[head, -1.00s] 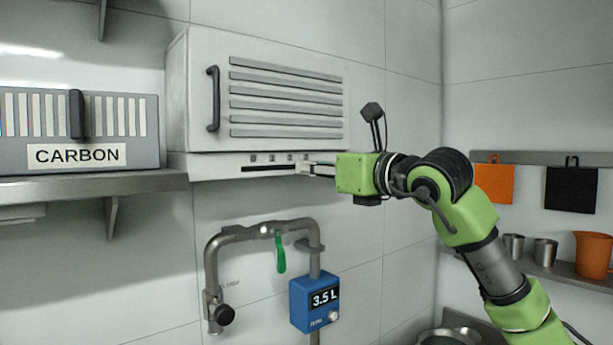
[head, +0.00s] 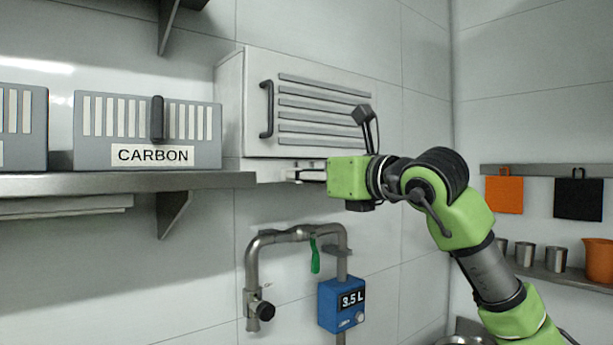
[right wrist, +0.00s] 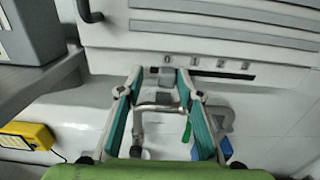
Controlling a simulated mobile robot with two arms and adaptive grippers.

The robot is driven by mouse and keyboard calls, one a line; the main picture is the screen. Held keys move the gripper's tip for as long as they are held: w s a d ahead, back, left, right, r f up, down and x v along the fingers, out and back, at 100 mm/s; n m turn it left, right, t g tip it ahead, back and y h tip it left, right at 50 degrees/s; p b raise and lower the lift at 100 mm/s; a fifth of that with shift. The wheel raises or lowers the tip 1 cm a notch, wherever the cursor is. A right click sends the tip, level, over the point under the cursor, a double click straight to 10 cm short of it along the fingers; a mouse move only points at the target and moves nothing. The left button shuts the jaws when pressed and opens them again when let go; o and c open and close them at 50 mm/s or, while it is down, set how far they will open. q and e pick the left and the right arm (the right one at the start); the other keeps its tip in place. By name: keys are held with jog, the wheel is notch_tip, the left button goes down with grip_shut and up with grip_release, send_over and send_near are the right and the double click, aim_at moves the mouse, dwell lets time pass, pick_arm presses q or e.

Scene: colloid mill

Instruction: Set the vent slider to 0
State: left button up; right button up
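The white vent hood (head: 256,100) hangs on the wall in the head view, with a slider strip along its bottom front edge. In the right wrist view, the grey slider knob (right wrist: 163,78) sits at the left end of the dark slot, about under the 0 mark (right wrist: 167,58). My right gripper (right wrist: 156,78) has its two teal-padded fingers apart, one on each side of the knob. The right finger is close against the knob; whether it touches I cannot tell. A gap shows on the left. In the head view my right gripper (head: 308,174) covers the knob. My left gripper is out of view.
A shelf (head: 110,183) with a grey CARBON box (head: 195,135) stands left of the hood, close to the gripper. Below are a pipe with a green handle (head: 315,255) and a blue 3.5 L meter (head: 341,305). The hood's handle (head: 267,108) is above.

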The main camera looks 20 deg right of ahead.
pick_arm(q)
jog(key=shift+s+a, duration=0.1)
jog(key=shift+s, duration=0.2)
pick_arm(e)
jog(key=v, duration=1.2)
